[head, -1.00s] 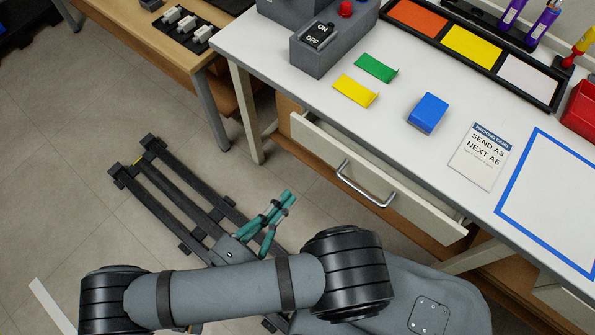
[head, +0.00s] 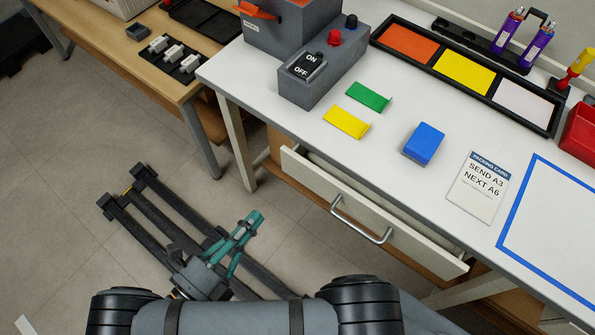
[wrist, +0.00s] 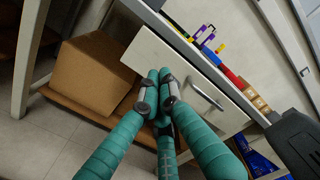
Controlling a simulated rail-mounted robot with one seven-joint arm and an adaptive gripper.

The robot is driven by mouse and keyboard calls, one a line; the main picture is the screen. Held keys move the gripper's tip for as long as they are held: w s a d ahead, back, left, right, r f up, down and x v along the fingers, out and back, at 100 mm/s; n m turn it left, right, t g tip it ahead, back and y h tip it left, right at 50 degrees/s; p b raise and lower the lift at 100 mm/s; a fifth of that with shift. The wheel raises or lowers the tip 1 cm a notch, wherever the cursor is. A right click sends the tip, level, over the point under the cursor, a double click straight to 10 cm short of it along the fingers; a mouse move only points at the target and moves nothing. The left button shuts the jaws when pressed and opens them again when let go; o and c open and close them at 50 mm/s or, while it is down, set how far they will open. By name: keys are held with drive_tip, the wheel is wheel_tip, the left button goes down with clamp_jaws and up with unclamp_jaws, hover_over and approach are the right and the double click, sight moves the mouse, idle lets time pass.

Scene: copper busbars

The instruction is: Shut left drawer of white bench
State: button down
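The left drawer (head: 345,211) of the white bench (head: 330,135) stands open, its pale front pulled out from under the bench top and a dark gap behind it. Its metal handle (head: 360,220) faces the floor side. The wrist view shows the drawer front (wrist: 155,50) and the handle (wrist: 207,97) too. My gripper (head: 255,218) has teal fingers and is left of the drawer front in the head view, apart from it. In the wrist view my gripper (wrist: 159,78) has its fingertips together with nothing between them, and they cover part of the drawer front.
A cardboard box (wrist: 95,75) sits on the bench's lower shelf. A bench leg (head: 232,145) stands left of the drawer. On top are a grey switch box (head: 318,75), a blue block (head: 424,143) and a packing card (head: 478,187). Open floor (head: 100,130) lies to the left.

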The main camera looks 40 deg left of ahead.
drive_tip(key=n, duration=0.2)
drive_tip(key=p, duration=0.1)
approach(301, 166)
drive_tip(key=w, duration=0.7)
drive_tip(key=shift+d, duration=0.1)
drive_tip(key=w, duration=0.3)
drive_tip(key=shift+w+p, duration=0.35)
drive_tip(key=shift+w, duration=0.05)
drive_tip(key=shift+r, duration=0.1)
drive_tip(key=s+b, duration=0.1)
drive_tip(key=s, duration=1.3)
drive_tip(key=shift+s, duration=0.15)
